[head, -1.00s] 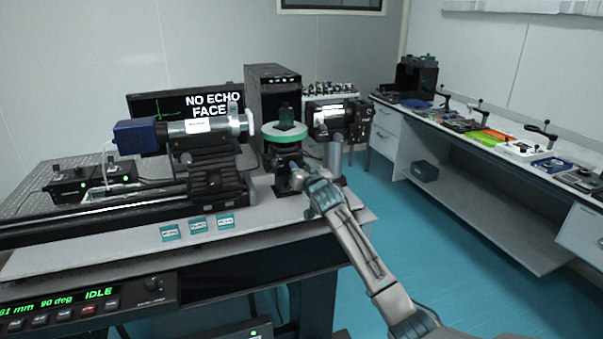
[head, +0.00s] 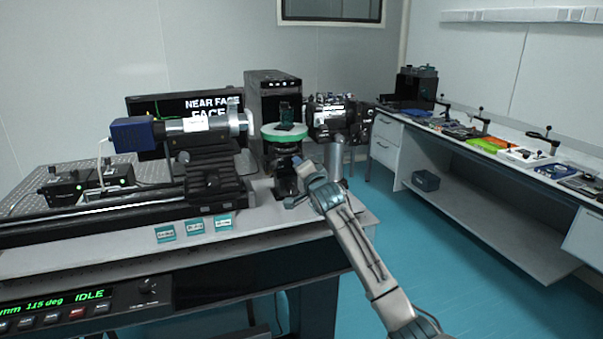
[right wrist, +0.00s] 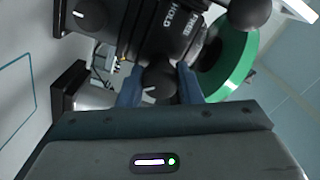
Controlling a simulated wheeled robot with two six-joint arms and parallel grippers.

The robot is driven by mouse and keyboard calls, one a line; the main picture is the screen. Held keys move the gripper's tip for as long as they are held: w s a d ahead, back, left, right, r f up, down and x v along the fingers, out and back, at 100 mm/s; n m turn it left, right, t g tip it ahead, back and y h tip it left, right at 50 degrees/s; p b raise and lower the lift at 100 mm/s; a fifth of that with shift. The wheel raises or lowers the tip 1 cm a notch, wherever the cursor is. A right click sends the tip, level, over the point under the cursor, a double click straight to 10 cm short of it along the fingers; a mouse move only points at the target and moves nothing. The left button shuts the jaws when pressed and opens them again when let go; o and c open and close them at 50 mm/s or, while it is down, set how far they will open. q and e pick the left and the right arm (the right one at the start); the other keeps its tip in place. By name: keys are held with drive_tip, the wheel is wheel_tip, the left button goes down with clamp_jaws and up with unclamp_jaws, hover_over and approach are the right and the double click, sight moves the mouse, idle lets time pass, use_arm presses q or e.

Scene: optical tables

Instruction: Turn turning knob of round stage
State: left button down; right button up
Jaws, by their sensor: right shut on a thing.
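The round stage (head: 285,137) has a green rim and stands on a black mount at the right end of the bench in the head view. A small dark block (head: 286,114) is on top of it. In the right wrist view its green rim (right wrist: 237,72) shows at the right, beside the black mount marked FREE and HOLD. My right gripper (head: 302,172) reaches the mount below the stage. Its two blue fingers are shut on the dark turning knob (right wrist: 159,83), which has a white mark. My left gripper is not in view.
A blue-ended cylinder unit (head: 130,134) stands left of the stage and a black-and-silver unit (head: 333,118) right of it. The monitor (head: 180,108) reads NEAR FACE. The front panel (head: 85,310) shows 115 deg, IDLE. A side bench (head: 480,190) is at the right; the floor between is clear.

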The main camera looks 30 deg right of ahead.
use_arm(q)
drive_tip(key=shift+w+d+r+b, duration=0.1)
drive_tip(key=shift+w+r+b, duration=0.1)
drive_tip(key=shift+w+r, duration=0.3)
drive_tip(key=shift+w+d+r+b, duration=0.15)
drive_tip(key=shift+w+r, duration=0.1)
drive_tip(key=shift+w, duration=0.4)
use_arm(e)
drive_tip(key=shift+f+m, duration=0.1)
drive_tip(key=shift+m, duration=0.9)
drive_tip(key=o, duration=1)
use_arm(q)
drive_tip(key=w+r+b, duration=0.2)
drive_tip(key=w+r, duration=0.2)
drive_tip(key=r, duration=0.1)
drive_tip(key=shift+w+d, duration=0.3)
use_arm(e)
drive_tip(key=v, duration=1)
drive_tip(key=shift+s, duration=0.4)
